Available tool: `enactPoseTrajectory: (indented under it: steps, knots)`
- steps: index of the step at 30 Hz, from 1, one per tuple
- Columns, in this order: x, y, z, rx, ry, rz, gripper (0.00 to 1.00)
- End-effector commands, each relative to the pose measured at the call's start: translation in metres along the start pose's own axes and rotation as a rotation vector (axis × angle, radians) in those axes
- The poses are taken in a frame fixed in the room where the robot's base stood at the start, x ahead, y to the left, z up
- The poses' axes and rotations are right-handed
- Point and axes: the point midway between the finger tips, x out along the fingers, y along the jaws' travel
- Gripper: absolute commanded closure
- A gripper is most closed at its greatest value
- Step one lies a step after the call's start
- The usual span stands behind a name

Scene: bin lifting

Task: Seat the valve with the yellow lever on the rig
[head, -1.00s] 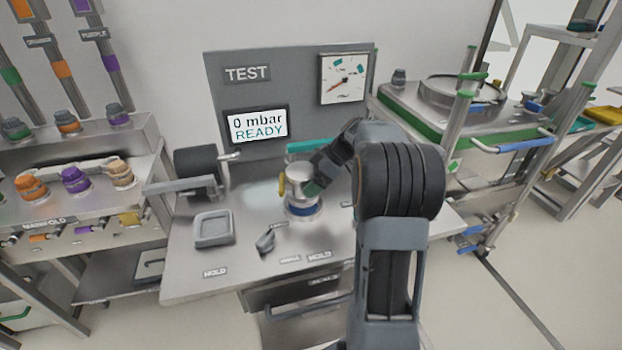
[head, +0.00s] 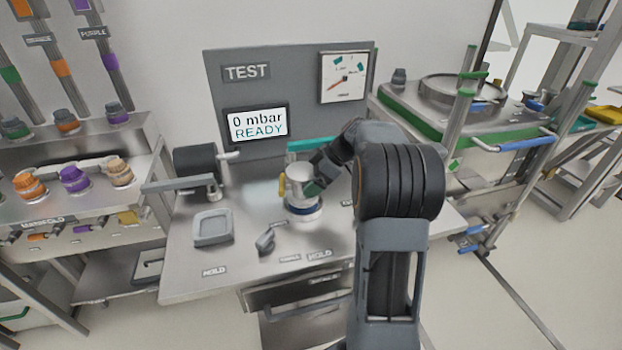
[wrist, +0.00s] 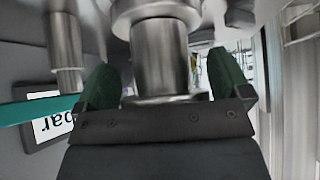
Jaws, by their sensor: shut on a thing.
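The valve (head: 299,178) is a silvery cylinder with a yellow lever (head: 282,184) on its left side. In the wrist view the green fingers of my gripper (wrist: 165,85) stand on both sides of the metal body (wrist: 160,55). The lever does not show clearly there.
A panel (head: 222,97) behind reads "0 mbar READY". A grey tray (head: 213,240) and a small grey knob (head: 265,241) are on the bench front left. A black cylinder with a clamp arm (head: 180,186) stands left of the valve. A teal bar (head: 312,144) is behind it.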

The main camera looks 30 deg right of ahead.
Motion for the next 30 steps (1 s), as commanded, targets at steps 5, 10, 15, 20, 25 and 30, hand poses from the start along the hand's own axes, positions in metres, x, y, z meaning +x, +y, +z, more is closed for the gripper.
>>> enactPoseTrajectory:
  steps: [5,10,15,20,25,30]
  knots:
    - [0.002,0.0,0.001,-0.002,0.002,0.003,0.69]
    - [0.004,0.0,0.003,-0.002,0.002,0.003,0.69]
    - [0.006,0.0,0.005,-0.002,0.002,0.003,0.69]
    - [0.008,0.0,0.007,-0.002,0.002,0.003,0.69]
    - [0.011,0.0,0.009,-0.002,0.002,0.003,0.69]
    - [0.013,0.0,0.011,-0.002,0.002,0.003,0.69]
